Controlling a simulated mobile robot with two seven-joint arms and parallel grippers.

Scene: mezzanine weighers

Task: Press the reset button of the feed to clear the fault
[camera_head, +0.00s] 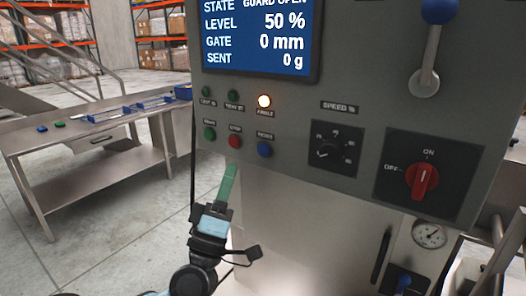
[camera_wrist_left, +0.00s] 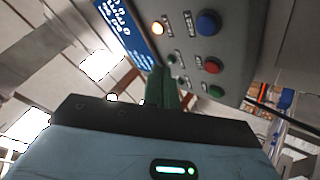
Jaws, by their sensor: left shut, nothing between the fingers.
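The grey control panel (camera_head: 300,120) fills the right half of the head view. The blue reset button (camera_head: 264,149) is the rightmost of three buttons, beside the red stop button (camera_head: 235,141) and a green button (camera_head: 209,133). The blue button also shows in the left wrist view (camera_wrist_left: 207,23), above the red one (camera_wrist_left: 212,65). My left gripper (camera_head: 232,169) is shut and empty, its green fingers pointing up just below the button row, left of the blue button. In the wrist view its fingers (camera_wrist_left: 161,78) appear apart from the blue button. My right gripper is out of view.
The screen (camera_head: 258,35) reads GUARD OPEN, level 50 %. An amber lamp (camera_head: 264,101) is lit above the buttons. A speed knob (camera_head: 329,148), red rotary switch (camera_head: 422,180) and blue-knobbed lever (camera_head: 431,50) lie rightward. A metal table (camera_head: 100,145) stands left.

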